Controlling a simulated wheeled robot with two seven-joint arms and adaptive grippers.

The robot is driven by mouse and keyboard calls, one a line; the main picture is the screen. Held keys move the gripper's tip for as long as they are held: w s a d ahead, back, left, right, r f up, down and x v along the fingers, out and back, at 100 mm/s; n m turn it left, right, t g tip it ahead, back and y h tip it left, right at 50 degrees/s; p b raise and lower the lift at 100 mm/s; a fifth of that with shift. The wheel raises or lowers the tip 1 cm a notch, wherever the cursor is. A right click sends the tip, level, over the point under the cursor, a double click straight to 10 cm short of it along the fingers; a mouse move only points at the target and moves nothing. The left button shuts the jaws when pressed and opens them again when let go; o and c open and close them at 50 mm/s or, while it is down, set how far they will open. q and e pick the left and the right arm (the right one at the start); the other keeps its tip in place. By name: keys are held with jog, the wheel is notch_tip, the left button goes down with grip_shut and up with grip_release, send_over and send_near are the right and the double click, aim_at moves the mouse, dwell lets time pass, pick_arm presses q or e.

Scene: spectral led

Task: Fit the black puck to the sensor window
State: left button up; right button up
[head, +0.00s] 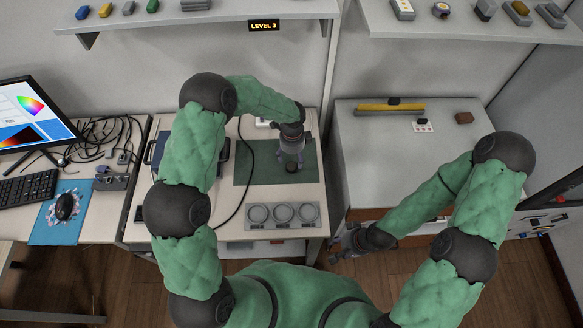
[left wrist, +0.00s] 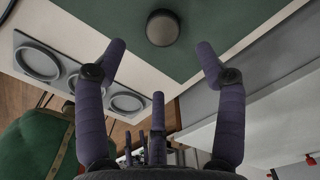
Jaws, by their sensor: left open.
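The black puck (head: 291,167) lies on the green mat (head: 256,172) on the workbench. It also shows at the top of the left wrist view (left wrist: 162,28), round and dark. My left gripper (head: 291,158) is above the mat at the puck, fingers pointing down. In the left wrist view its purple fingers are spread and empty, the puck lying beyond their tips. A white device (head: 263,122), partly hidden by my left arm, is at the mat's back edge. I cannot tell whether it holds the sensor window. My right gripper (head: 340,254) hangs low beside the bench; its fingers are unclear.
A grey tray with three round recesses (head: 283,226) sits at the bench's front edge. A black cable curves left of the mat beside a dark case, partly behind my left arm. A grey cabinet (head: 366,150) stands to the right. Shelves hang above.

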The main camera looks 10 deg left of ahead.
aim_at(291, 166)
pick_arm(q)
jog(key=f, duration=0.5)
jog(key=w+f+b, duration=0.1)
jog(key=f, duration=0.1)
jog(key=shift+a+f, duration=0.3)
jog(key=shift+a, duration=0.1)
jog(key=shift+s, duration=0.1)
jog(key=c, duration=1.2)
